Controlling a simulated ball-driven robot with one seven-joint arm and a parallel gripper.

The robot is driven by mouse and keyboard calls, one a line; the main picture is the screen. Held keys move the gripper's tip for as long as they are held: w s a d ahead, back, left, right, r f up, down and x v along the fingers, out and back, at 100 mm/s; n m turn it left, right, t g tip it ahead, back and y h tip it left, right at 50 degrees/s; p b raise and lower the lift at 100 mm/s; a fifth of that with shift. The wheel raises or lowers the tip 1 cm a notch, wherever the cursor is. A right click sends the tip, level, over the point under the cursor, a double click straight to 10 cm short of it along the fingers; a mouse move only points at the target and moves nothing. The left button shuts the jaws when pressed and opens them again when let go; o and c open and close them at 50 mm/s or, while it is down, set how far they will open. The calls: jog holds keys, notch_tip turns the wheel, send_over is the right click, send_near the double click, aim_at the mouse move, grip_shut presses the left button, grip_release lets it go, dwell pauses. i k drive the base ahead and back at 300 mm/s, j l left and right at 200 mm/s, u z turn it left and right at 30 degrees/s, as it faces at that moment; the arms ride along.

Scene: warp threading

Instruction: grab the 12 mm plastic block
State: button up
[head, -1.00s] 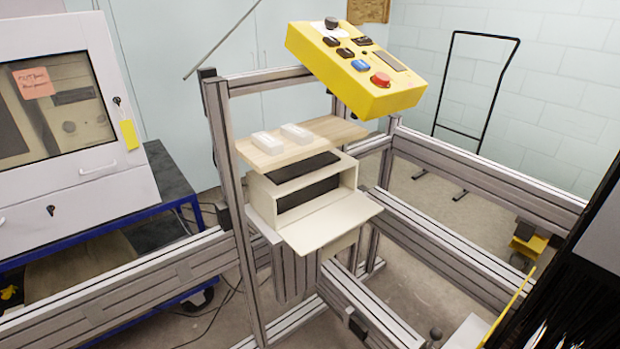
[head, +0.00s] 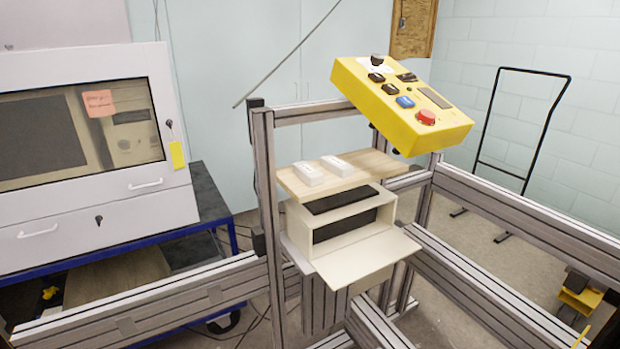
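Two small white blocks lie side by side on a light wooden shelf (head: 360,167) in the middle of the head view: a left white block (head: 308,174) and a right white block (head: 338,165). They look like plastic and stand a little apart. I cannot read any size on them, so I cannot tell whether either is the 12 mm block. My gripper is not in view.
Below the shelf is a cream box (head: 350,228) with an open flap (head: 367,257). A yellow control box (head: 400,118) is above right. Metal frame rails (head: 520,215) surround them. A white cabinet (head: 90,215) stands left. Floor shows between the rails.

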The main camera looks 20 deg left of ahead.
aim_at(311, 176)
jog(key=i+j+z, duration=0.15)
jog(key=j+z, duration=0.2)
jog(key=j, duration=0.5)
jog(key=j+z, duration=0.35)
jog(key=j, duration=0.55)
